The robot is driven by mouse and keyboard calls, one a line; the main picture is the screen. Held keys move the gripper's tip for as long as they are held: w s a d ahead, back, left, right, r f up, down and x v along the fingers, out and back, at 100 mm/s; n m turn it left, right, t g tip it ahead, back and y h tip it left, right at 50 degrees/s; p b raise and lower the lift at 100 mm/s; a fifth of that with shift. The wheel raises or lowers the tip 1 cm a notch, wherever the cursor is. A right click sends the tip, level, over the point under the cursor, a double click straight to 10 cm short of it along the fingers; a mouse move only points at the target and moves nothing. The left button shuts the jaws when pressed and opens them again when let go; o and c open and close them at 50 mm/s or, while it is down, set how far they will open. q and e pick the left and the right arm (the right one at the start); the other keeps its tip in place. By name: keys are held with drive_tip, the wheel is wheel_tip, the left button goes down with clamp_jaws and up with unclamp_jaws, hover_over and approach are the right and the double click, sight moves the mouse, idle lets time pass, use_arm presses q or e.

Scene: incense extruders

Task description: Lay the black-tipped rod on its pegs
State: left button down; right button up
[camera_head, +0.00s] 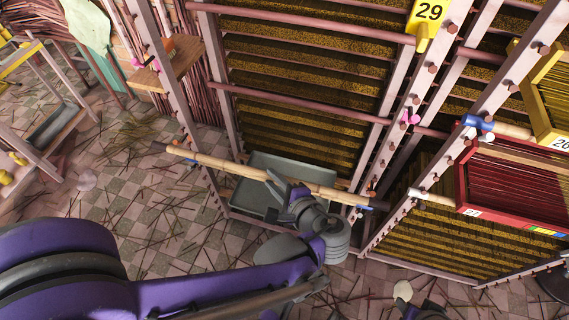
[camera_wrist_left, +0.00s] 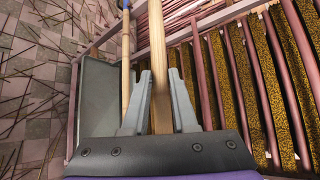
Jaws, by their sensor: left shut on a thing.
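My left gripper (camera_head: 287,190) is shut around the middle of a pale wooden rod (camera_head: 225,163), in front of the rack. The rod slants from upper left to lower right in the head view. A dark tip (camera_head: 380,206) shows at the right end, beside a rack post with pegs. In the left wrist view the held rod (camera_wrist_left: 157,50) runs between the grey fingers (camera_wrist_left: 157,105), its far end out of frame. A second rod (camera_wrist_left: 126,45) with a blue tip lies close beside it. I cannot tell whether the held rod touches any pegs.
A grey-green tray (camera_head: 258,170) lies behind and below the rods. Pegged posts (camera_head: 405,130) stand to the right, with a red crate (camera_head: 463,170) and a yellow crate (camera_head: 540,110). A yellow 29 sign (camera_head: 430,14) hangs above. Thin sticks litter the tiled floor (camera_head: 150,220).

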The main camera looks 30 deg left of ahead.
use_arm(q)
drive_tip(key=shift+w+a, duration=0.3)
drive_tip(key=shift+w, duration=0.65)
drive_tip(key=w+a+f+b, duration=0.1)
drive_tip(key=w+f+b, duration=0.2)
drive_tip(key=w+b, duration=0.1)
drive_tip(key=shift+w+a+f, duration=0.15)
drive_tip(key=shift+w+f, duration=0.25)
drive_tip(key=shift+w, duration=0.4)
drive_tip(key=c, duration=0.6)
unclamp_jaws()
drive_tip(key=shift+o, duration=0.2)
drive_tip(key=shift+o, duration=1.3)
